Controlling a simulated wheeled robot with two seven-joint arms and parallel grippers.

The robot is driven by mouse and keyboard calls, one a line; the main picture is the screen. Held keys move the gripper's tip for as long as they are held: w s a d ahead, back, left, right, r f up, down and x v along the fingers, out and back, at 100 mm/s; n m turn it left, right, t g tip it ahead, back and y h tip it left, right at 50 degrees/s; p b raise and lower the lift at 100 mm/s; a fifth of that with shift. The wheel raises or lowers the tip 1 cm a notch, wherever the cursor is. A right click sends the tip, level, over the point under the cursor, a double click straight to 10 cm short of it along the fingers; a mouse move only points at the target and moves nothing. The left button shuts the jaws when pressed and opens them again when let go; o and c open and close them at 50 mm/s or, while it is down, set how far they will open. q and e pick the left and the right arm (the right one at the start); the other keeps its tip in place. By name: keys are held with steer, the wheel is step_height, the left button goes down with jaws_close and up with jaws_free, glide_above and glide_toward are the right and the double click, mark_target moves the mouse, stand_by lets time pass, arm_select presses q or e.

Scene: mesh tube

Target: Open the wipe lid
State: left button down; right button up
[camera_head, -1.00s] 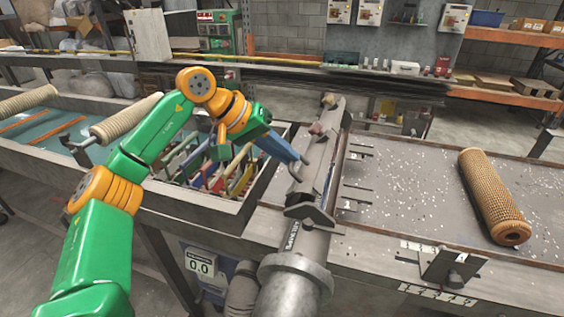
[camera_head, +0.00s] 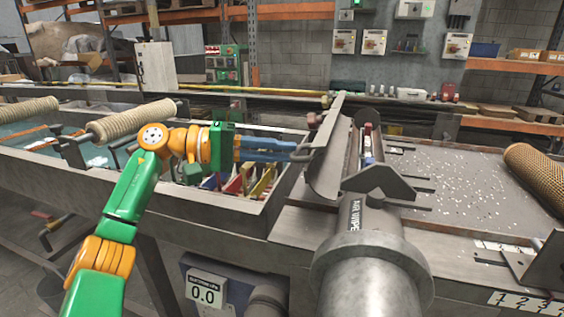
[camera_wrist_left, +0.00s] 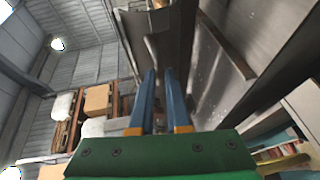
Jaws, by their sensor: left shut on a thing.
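The air wipe (camera_head: 377,180) is a grey metal housing on a thick pipe at the centre right of the head view. Its long lid (camera_head: 327,168) stands tilted up to the left, with a gap between lid and body. Small red and blue parts show inside. My left gripper (camera_head: 297,149) reaches in from the left, its blue fingers shut on the curved handle on the lid's outer side. The wrist view shows both fingers (camera_wrist_left: 160,74) close together, ending at the handle beside the grey lid; the exact contact is hard to see. My right gripper is not in view.
A tray of coloured parts (camera_head: 263,183) lies below my left arm. A mesh tube (camera_head: 540,175) lies on the bench at the right. Tan rollers (camera_head: 130,122) are at the left. A bracket (camera_head: 545,262) stands at the front right.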

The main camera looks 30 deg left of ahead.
arm_select(q)
steer(key=shift+s+a+f+b, duration=0.1)
steer(key=shift+a+f+b, duration=0.05)
steer(key=shift+f+b, duration=0.3)
steer(key=shift+a+f+b, duration=0.15)
steer(key=shift+f+b, duration=0.1)
steer(key=shift+f, duration=0.4)
steer(key=c, duration=0.9)
jaws_free()
steer(key=shift+d, duration=0.1)
steer(key=v, duration=0.7)
